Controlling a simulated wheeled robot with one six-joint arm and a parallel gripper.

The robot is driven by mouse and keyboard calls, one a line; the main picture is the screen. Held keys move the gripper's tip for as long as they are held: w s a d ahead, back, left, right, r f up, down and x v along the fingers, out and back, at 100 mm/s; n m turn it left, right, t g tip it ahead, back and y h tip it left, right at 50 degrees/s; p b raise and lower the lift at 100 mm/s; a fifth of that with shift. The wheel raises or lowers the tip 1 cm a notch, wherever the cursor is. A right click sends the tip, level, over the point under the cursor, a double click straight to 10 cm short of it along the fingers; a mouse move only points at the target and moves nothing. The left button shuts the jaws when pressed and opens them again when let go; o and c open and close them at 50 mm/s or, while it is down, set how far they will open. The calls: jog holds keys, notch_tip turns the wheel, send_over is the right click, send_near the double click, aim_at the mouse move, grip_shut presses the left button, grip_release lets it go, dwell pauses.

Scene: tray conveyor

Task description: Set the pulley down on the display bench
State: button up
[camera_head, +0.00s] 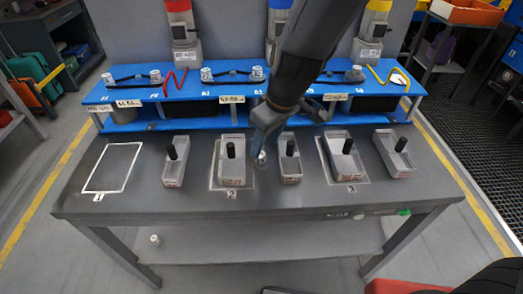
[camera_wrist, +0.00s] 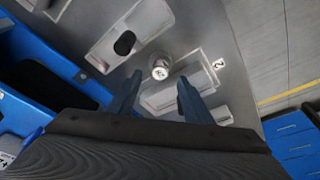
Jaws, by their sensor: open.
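A small silvery-white round piece, which looks like the pulley (camera_head: 261,158), stands on the grey bench (camera_head: 300,202) between two trays. It also shows in the wrist view (camera_wrist: 160,70) with a marking on its top. My gripper (camera_head: 260,146) reaches down over it from behind. In the wrist view my gripper (camera_wrist: 159,78) is open, its two dark fingers apart with the piece showing between and just beyond their tips. I cannot tell whether a finger touches it. My arm hides part of the bench's back edge.
Grey trays with black pegs stand close on both sides, including one left (camera_head: 231,180) and one right (camera_head: 290,177). A white-outlined spot (camera_head: 114,167) at the bench's left is empty. A blue raised shelf (camera_head: 180,90) runs behind. Another small piece (camera_head: 155,240) lies below.

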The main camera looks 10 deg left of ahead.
jog(key=w+v, duration=0.1)
jog(key=v, duration=0.5)
jog(key=s+d+f+m+h, duration=0.1)
jog(key=s+d+m, duration=0.2)
jog(key=d, duration=0.6)
jog(key=s+d+f+m+h, duration=0.1)
jog(key=s+d+m, duration=0.1)
jog(key=d+m, duration=0.3)
jog(key=s+d+f+m+g, duration=0.1)
jog(key=s+d+m, duration=0.2)
jog(key=d, duration=0.9)
jog(key=shift+s+d+f+m+h, duration=0.2)
jog(key=shift+s+d+m+h, duration=0.15)
jog(key=shift+d+m+h, duration=0.05)
